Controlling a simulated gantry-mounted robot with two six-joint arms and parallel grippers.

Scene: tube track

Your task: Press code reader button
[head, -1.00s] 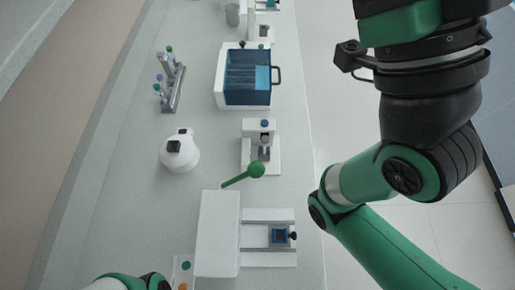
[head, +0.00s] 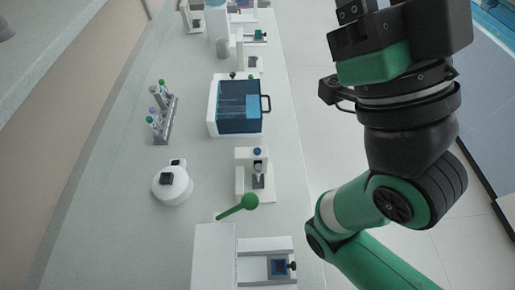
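A small white device with a blue button on top (head: 257,152) stands upright near the right edge of the bench; I take it for the code reader, though no label is readable. Nothing touches its button. My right gripper (head: 352,14) is at the top right, over the floor beyond the bench edge and well apart from the device. Its fingers are cut off or hard to make out at the top of the frame, so I cannot tell whether it is open or whether it holds anything. My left gripper is out of view.
A round white device (head: 172,186), a tube rack (head: 164,122) and a blue-windowed box (head: 239,107) stand on the bench (head: 112,200). Open floor lies to its right.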

